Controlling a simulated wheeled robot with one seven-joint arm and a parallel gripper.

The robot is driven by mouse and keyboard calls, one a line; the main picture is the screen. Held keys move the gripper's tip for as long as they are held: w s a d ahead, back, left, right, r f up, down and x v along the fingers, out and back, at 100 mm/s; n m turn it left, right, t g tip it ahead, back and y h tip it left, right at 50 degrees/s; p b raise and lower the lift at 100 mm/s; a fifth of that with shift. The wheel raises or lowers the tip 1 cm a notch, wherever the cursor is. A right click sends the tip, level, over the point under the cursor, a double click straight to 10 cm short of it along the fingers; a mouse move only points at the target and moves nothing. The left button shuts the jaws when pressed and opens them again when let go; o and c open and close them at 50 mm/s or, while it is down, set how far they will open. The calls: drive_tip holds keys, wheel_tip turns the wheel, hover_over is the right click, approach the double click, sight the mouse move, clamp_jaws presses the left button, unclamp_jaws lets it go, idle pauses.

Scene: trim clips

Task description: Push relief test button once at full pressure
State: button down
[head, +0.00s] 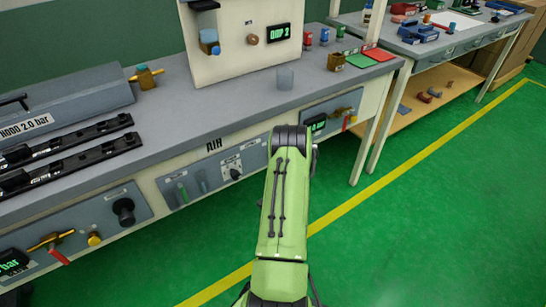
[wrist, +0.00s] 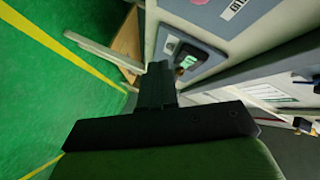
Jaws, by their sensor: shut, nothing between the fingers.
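My gripper (wrist: 158,80) is shut and empty in the wrist view; in the head view it is hidden behind my green arm. Its tips point toward a front panel with a lit green display (wrist: 190,61), which also shows in the head view (head: 317,124). I cannot read which control is the relief test button. A brass-coloured round knob or button (head: 94,239) and a black knob (head: 123,211) are on the left front panel. A display reading in bar (head: 12,263) is at the lower left, its number partly cut off. My gripper is well right of that panel.
The grey bench (head: 180,110) carries a grey hood labelled 2.0 bar (head: 70,105), black rails (head: 70,145) and a white dispenser stand (head: 235,50). A red-handled valve (head: 50,245) protrudes at the left, another (head: 348,120) at the right. The green floor (head: 430,200) is clear.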

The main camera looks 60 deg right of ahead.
drive_tip(key=w+d+p, duration=0.3)
drive_tip(key=w+p, duration=0.4)
drive_tip(key=shift+w+d, duration=0.15)
drive_tip(key=shift+d, duration=0.25)
drive_tip(key=shift+r, duration=0.15)
idle(1.6)
drive_tip(key=shift+w+d+p, duration=0.15)
drive_tip(key=shift+w+p, duration=0.2)
